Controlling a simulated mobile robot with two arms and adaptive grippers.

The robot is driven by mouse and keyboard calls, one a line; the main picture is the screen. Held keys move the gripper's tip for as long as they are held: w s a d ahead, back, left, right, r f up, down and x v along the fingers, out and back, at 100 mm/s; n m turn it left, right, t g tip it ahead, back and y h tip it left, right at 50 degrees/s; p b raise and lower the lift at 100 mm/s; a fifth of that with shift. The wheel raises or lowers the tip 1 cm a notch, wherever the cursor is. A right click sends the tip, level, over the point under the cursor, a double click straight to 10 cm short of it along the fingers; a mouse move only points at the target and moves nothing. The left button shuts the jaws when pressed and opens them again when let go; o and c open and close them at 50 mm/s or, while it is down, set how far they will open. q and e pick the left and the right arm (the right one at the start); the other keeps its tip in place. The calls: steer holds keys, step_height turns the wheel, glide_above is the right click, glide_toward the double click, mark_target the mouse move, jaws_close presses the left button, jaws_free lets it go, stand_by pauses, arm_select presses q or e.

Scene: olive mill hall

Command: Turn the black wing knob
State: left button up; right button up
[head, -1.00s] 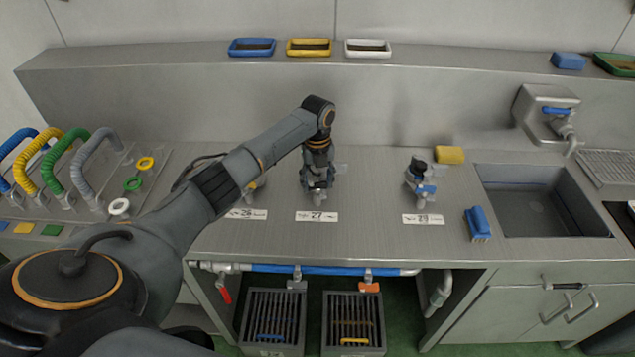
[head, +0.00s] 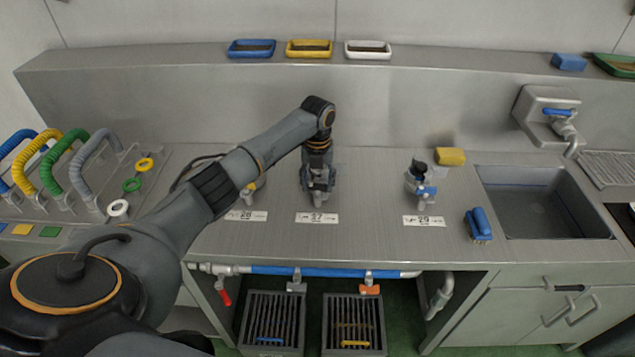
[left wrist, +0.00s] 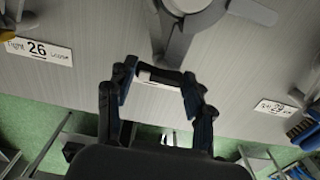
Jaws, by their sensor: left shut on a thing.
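My left gripper (head: 318,180) points down over the fixture at label 27 (head: 317,218) and hides most of it in the head view. In the left wrist view the fingers (left wrist: 158,82) are shut on a dark bar (left wrist: 160,76) spanning between the tips, which I take as the black wing knob. Its full shape and angle are hidden. Grey metal of the fixture (left wrist: 180,12) shows beyond the fingers. My right gripper is not in view.
A fixture with a dark top and blue part (head: 420,185) stands at label 29 (head: 424,221). Label 26 (left wrist: 38,50) is on the other side. A yellow sponge (head: 450,156), blue brush (head: 478,224) and sink (head: 545,205) are at right.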

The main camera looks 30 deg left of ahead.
mark_target(318, 185)
arm_select(q)
steer(key=o, duration=1.2)
steer(key=shift+r, duration=0.1)
steer(key=shift+c, duration=0.2)
step_height(318, 185, up, 12)
